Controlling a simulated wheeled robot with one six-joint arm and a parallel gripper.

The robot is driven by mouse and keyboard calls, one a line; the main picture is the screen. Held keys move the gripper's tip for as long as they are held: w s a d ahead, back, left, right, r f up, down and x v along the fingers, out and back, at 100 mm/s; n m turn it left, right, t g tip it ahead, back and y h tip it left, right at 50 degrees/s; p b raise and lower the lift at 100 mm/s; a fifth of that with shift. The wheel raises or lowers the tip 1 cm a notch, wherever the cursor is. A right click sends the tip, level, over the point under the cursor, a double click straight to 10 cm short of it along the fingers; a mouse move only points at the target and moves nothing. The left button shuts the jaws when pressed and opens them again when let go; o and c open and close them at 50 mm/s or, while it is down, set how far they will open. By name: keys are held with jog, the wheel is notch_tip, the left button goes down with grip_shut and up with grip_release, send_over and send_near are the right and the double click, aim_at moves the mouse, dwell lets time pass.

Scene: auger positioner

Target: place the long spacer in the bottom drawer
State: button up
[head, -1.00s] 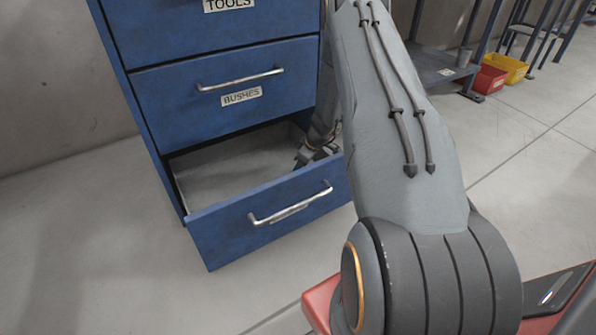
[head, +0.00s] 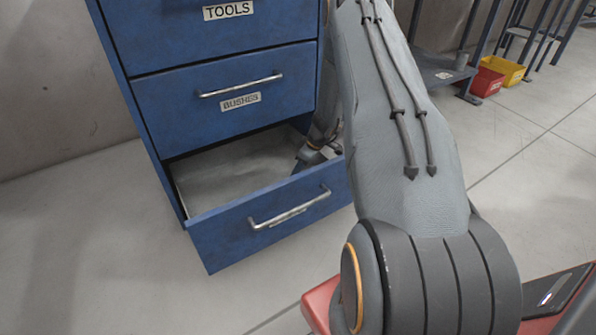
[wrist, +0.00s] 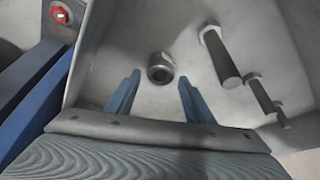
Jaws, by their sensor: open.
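The bottom drawer (head: 262,226) of the blue cabinet is pulled out, and its pale floor shows in the head view. My gripper (wrist: 159,78) is open, with two blue fingers apart. In the head view my wrist reaches into the drawer's right end, partly hidden by my arm. In the wrist view a short-looking grey cylinder with a dark end hole, seemingly the long spacer (wrist: 161,68), is seen nearly end-on beyond and between the fingertips. The fingers are not closed on it. Its length and whether it rests on the drawer floor cannot be told.
Several bolt-like parts, a large one (wrist: 221,58) and smaller ones (wrist: 263,97), are to the right in the wrist view. The closed BUSHES drawer (head: 225,92) is above the open one. Red (head: 487,80) and yellow (head: 508,71) bins stand far right.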

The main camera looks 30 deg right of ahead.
jog(key=p+v, duration=0.4)
jog(key=v, duration=0.5)
jog(key=a+r+g+y, duration=0.1)
jog(key=a+r, duration=0.5)
jog(key=a, duration=0.3)
jog(key=a+r, duration=0.6)
jog(key=a, duration=0.2)
jog(key=s+a+r+g, duration=0.1)
jog(key=s+a+r, duration=0.25)
jog(key=a, duration=0.35)
jog(key=s+a+r+n, duration=0.1)
jog(key=s+a+r, duration=0.2)
jog(key=a+r, duration=0.25)
jog(key=s+a+r+g, duration=0.1)
jog(key=s+a+r, duration=0.2)
jog(key=a, duration=0.5)
jog(key=s+a+r, duration=0.4)
jog(key=s+a, duration=0.1)
jog(key=s, duration=0.3)
jog(key=s+a+r, duration=0.3)
jog(key=s+a, duration=0.2)
jog(key=s, duration=0.4)
jog(key=s+r+h, duration=0.1)
jog(key=s+r, duration=0.1)
jog(key=s, duration=1.2)
jog(key=shift+s+d+r+g+h, duration=0.3)
jog(key=shift+d+r+g+h, duration=0.1)
jog(key=shift+d, duration=0.05)
